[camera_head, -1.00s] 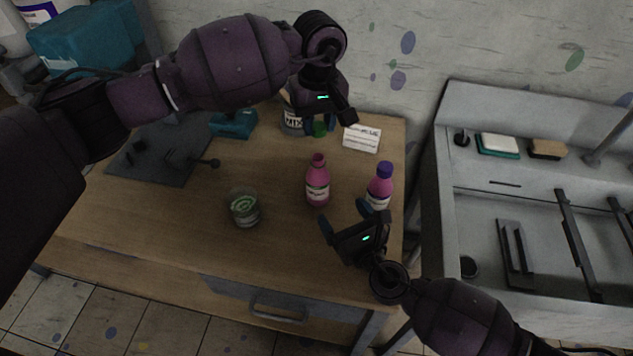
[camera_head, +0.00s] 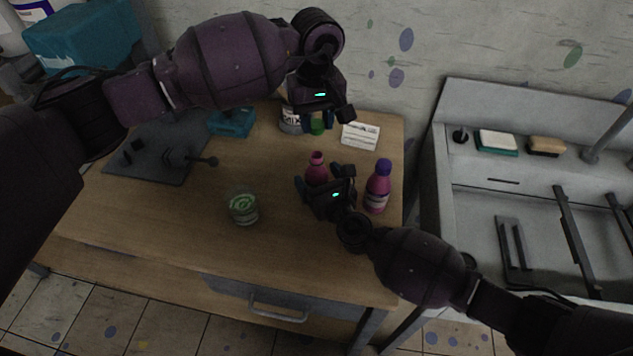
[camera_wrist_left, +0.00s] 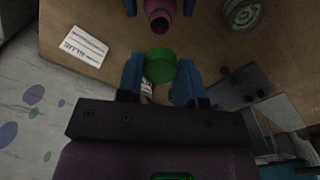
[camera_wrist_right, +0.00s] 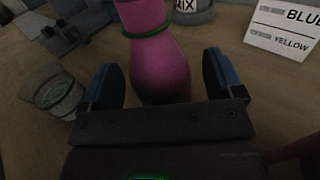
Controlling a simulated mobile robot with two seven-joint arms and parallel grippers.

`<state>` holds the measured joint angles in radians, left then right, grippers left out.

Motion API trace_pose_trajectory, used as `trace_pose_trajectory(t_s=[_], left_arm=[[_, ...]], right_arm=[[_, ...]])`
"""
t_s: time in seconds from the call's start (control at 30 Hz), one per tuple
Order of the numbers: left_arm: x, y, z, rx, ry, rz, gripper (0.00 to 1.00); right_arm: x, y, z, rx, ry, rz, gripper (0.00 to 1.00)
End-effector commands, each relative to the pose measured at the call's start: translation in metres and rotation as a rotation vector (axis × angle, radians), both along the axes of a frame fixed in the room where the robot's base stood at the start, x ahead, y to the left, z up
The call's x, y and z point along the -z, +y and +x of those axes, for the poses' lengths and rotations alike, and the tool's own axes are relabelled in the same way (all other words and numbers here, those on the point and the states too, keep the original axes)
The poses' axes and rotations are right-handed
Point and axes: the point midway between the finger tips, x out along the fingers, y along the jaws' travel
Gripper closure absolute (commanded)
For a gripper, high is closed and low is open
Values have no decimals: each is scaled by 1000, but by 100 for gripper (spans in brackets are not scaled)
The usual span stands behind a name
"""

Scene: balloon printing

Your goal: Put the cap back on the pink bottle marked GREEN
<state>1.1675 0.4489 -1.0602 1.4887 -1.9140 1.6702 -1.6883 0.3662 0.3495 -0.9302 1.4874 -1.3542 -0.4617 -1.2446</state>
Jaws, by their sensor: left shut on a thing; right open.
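The uncapped pink bottle (camera_head: 316,170) stands upright on the table; its open mouth shows in the left wrist view (camera_wrist_left: 158,20). In the right wrist view the bottle (camera_wrist_right: 160,75) stands between the spread fingers of my right gripper (camera_wrist_right: 162,82), with a green band around its upper part. My right gripper is open, low at the bottle's near side; contact cannot be told. My left gripper (camera_wrist_left: 158,82) is shut on the green cap (camera_wrist_left: 160,64), held above the table behind the bottle. The cap also shows in the head view (camera_head: 317,127). The bottle's label is hidden.
A second pink bottle with a purple cap (camera_head: 378,186) stands close to the right. A glass with green swirls (camera_head: 243,208) stands to the left. A MIX container (camera_head: 291,120) and a white card (camera_head: 360,136) are behind. The table front is clear.

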Motion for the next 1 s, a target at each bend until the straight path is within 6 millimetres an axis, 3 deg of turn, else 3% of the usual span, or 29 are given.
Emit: trace_pose_trajectory(t_s=[0.5,0.9,1.0], left_arm=[[0,0,0,0,0,0,87],[0,0,0,0,0,0,87],[0,0,0,0,0,0,87]], right_arm=[[0,5,10,0,1,0,15],[0,5,10,1,1,0,76],[0,5,10,1,1,0,86]])
